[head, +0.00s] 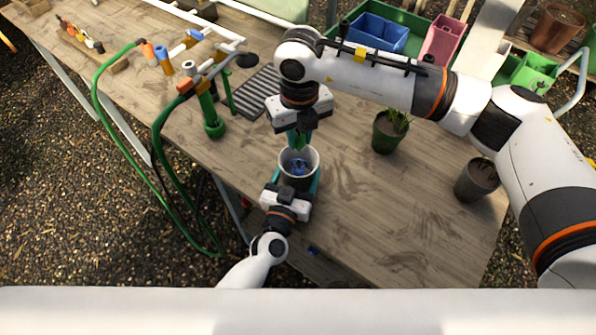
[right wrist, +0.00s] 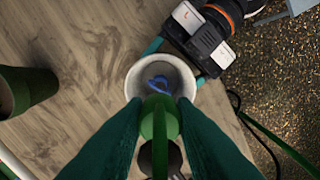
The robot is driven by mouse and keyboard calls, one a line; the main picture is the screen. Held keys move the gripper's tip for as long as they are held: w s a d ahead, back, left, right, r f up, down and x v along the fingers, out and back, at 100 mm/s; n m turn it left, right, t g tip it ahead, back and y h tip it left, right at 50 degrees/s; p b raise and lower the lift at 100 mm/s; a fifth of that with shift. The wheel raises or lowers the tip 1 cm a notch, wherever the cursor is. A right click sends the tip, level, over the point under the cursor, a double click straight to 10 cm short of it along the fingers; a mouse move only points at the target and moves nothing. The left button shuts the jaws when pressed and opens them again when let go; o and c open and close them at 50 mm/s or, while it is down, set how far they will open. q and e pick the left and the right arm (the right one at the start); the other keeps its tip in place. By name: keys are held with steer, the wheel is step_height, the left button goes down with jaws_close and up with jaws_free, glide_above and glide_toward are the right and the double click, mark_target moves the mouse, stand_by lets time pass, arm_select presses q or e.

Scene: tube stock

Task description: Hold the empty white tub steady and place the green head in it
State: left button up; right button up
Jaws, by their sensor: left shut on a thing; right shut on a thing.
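The white tub (head: 314,161) stands near the front edge of the wooden table, and a blue thing (head: 299,166) lies inside it. My left gripper (head: 295,182) is shut on the tub from the front, with a teal finger on each side. My right gripper (head: 300,139) points down just above the tub's far side, shut on the green head (right wrist: 160,118). In the right wrist view the head sits between the teal fingers and overlaps the near rim of the tub (right wrist: 134,83). Its exact height over the rim cannot be told.
A potted plant (head: 385,137) stands right of the tub, and a dark pot (head: 477,181) farther right. A green stand (head: 213,127), a ridged dark mat (head: 257,92) and green hoses (head: 100,95) are to the left. Blue and pink bins stand at the back.

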mark_target(299, 145)
steer(key=shift+f, duration=1.5)
steer(key=o, duration=1)
steer(key=shift+f, duration=0.15)
step_height(299, 145, up, 12)
steer(key=shift+r, duration=0.1)
arm_select(q)
steer(key=o, duration=1.1)
steer(key=shift+c, duration=0.2)
